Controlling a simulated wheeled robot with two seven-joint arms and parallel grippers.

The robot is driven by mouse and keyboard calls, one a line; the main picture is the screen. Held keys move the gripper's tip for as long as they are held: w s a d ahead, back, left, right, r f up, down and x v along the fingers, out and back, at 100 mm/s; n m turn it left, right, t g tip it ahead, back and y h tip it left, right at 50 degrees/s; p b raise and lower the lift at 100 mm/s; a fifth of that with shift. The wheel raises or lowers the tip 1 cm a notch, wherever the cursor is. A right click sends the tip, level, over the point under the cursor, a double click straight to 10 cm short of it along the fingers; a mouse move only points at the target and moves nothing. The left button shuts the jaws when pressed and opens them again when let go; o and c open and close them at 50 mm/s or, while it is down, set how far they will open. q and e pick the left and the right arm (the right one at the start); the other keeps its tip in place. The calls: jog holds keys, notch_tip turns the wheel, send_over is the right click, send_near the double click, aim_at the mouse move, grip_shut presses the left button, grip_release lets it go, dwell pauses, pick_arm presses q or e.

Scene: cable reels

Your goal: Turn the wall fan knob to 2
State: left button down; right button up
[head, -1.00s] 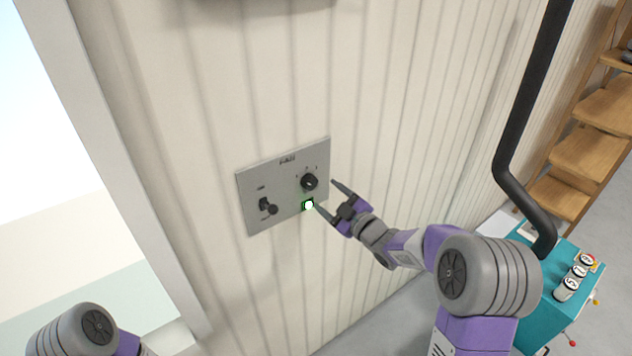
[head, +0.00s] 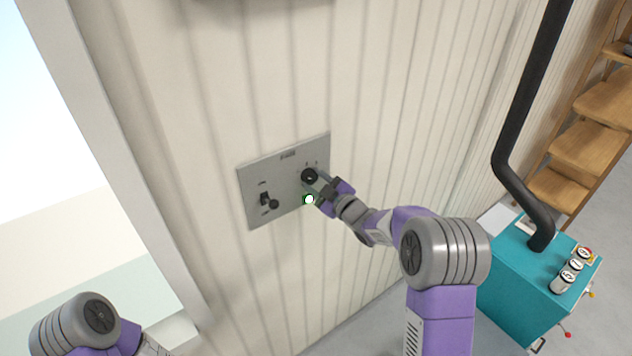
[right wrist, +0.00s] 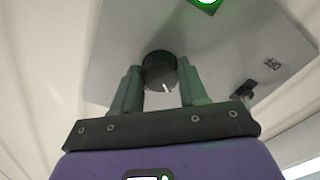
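The fan knob (head: 309,176) is a round black dial on a grey metal panel (head: 283,190) fixed to the wall. In the right wrist view the knob (right wrist: 160,72) shows a white pointer mark and sits between the two fingers. My right gripper (head: 318,184) is at the knob, its fingers apart on either side of it; it also shows in the right wrist view (right wrist: 160,88). A gap shows between the knob and at least the right-hand finger. The panel numerals are too small to read. My left gripper is out of view; only part of that arm shows.
A black toggle switch (head: 268,201) is on the panel's left. A lit green indicator (head: 309,199) is just below the knob. A teal machine (head: 520,280) with a black pipe (head: 522,110) stands at the right, before wooden shelves (head: 590,145). A window is at the left.

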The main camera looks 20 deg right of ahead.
jog(key=shift+c, duration=1.4)
jog(key=shift+d+f+m+b, duration=0.1)
jog(key=shift+f+m+b, duration=0.05)
jog(key=shift+m+b, duration=1.7)
jog(key=shift+m, duration=0.15)
jog(key=m+b, duration=0.1)
jog(key=m, duration=0.2)
jog(key=shift+a+m+b, duration=0.2)
jog(key=shift+m+b, duration=0.4)
jog(key=shift+m, duration=0.9)
